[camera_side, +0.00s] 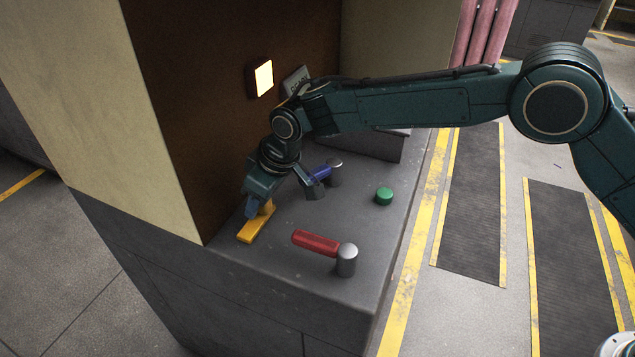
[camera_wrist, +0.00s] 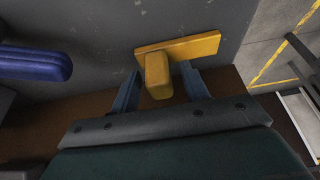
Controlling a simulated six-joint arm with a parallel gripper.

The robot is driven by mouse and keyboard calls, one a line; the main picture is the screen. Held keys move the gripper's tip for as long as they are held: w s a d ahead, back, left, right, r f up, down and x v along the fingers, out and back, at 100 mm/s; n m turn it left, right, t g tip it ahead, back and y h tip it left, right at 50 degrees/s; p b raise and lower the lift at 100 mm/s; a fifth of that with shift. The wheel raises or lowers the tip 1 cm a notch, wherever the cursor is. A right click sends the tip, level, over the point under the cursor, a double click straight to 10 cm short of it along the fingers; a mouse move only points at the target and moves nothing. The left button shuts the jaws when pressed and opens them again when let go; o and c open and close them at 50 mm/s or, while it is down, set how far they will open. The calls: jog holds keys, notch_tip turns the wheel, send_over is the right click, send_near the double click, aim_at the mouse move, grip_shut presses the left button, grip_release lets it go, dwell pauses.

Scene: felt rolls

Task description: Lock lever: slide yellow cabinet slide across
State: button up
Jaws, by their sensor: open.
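The yellow slide (camera_side: 251,228) lies on the grey cabinet top at its left end, close to the brown back panel. It is a flat yellow bar with a raised yellow knob. In the wrist view the yellow slide (camera_wrist: 196,46) runs across the upper middle, and its knob stands between my two fingers. My gripper (camera_side: 281,202) is over the slide, pointing down. In the wrist view my gripper (camera_wrist: 157,85) is open, one finger on each side of the knob. A gap shows at the left finger; I cannot tell whether the right finger touches.
A red lever (camera_side: 316,243) on a grey post is in front. A blue lever (camera_side: 320,173) on a post stands behind my gripper; it also shows in the wrist view (camera_wrist: 34,64). A green button (camera_side: 384,196) is at right. A lit lamp (camera_side: 263,78) is on the panel.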

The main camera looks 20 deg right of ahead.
aim_at(255, 223)
grip_shut()
jog(key=shift+s+a, duration=1.2)
jog(key=shift+s, duration=0.05)
grip_release()
jog(key=shift+r, duration=0.1)
jog(key=v, duration=1.3)
jog(key=shift+r, duration=0.3)
jog(key=shift+s+d, duration=0.1)
jog(key=shift+d, duration=0.05)
